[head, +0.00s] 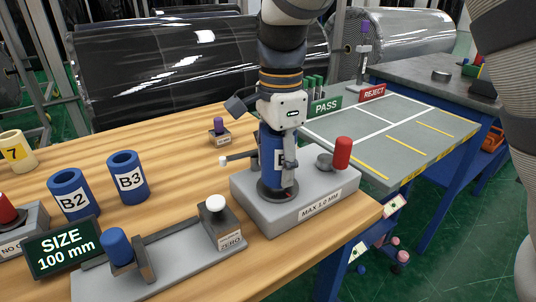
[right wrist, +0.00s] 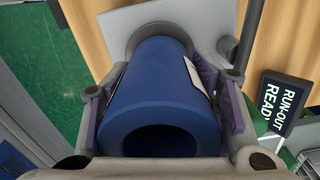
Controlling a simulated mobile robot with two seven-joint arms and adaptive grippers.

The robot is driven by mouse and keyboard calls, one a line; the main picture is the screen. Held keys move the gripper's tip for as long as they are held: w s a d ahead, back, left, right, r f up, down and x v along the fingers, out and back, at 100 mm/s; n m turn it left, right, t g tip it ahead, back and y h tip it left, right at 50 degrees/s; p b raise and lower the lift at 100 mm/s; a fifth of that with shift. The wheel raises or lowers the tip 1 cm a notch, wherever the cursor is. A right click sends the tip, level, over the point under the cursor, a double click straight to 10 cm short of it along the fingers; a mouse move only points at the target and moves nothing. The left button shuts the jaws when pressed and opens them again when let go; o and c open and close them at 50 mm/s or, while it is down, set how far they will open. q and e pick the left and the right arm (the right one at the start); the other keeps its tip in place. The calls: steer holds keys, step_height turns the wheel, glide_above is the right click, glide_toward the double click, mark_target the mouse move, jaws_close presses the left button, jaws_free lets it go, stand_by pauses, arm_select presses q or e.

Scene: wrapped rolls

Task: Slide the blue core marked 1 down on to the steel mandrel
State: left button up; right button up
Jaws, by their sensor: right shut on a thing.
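My right gripper (head: 283,165) comes down from above and is shut on a blue core (head: 265,150). A white label on the core shows a "B"; the gripper hides the rest. In the right wrist view the core (right wrist: 150,95) sits between two purple-lined fingers, its open end towards the camera. The core is upright over the grey fixture block (head: 318,205) marked "MAX 3.0 MM". Its lower end is at the dark round flange (head: 280,195); I cannot tell whether they touch. The steel mandrel is hidden. My left gripper is not in view.
Blue cores B2 (head: 73,195) and B3 (head: 128,177) stand to the left. A grey gauge (head: 165,262) with a "ZERO" label is in front. A red knob (head: 342,153) stands on the block's right. The sorting board (head: 400,135) is beyond. A "RUN-OUT READY" display (right wrist: 280,103) is beside the fixture.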

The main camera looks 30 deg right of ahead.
steer(key=shift+f, duration=0.75)
stand_by(0.5)
steer(key=o, duration=1.4)
step_height(320, 180, up, 12)
